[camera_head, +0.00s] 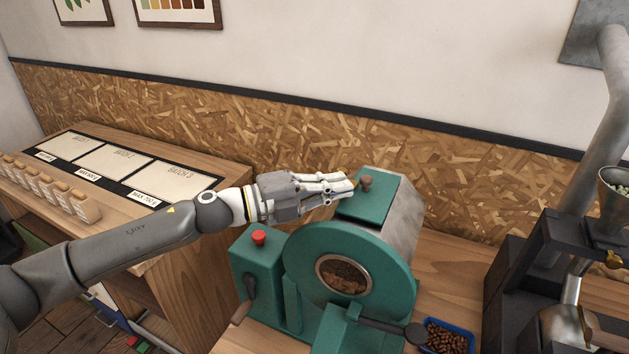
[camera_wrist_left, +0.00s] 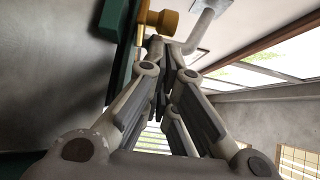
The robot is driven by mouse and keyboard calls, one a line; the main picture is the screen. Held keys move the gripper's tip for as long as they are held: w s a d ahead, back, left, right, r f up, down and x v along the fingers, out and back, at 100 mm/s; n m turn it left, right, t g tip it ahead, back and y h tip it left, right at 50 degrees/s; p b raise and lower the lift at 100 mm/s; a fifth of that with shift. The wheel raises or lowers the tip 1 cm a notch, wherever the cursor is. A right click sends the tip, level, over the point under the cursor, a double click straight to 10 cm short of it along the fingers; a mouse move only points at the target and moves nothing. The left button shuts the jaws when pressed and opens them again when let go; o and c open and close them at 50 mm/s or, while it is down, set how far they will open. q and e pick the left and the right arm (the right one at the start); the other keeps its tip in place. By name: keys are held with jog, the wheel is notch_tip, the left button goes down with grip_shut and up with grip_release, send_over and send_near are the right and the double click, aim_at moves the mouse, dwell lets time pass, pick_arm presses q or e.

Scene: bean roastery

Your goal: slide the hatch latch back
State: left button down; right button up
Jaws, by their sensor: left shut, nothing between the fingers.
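A green drum roaster (camera_head: 310,254) stands on the wooden counter, and its flat green hatch top (camera_head: 378,205) carries a small brown latch knob (camera_head: 366,183). My left gripper (camera_head: 346,187) reaches in from the left, with its fingertips just left of the knob. Its fingers are shut with nothing between them. In the left wrist view, the left gripper's fingertips (camera_wrist_left: 160,48) are close to the brown knob (camera_wrist_left: 161,20). I cannot tell whether they touch it. The gripper hides part of the roaster top. My right gripper is not in view.
A red button (camera_head: 259,237) is on the roaster's left housing. A blue tray of beans (camera_head: 446,337) sits at the front right. A dark machine with a funnel (camera_head: 615,188) stands at far right. A bench with batch panels (camera_head: 116,159) is at left.

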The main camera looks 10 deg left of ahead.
pick_arm(q)
jog(key=shift+w+d+r, duration=0.1)
jog(key=shift+w+d, duration=0.2)
jog(key=shift+d, duration=0.35)
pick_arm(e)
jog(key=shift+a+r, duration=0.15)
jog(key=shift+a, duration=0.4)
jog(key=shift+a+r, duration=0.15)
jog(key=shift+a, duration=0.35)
pick_arm(q)
jog(key=shift+a, duration=0.15)
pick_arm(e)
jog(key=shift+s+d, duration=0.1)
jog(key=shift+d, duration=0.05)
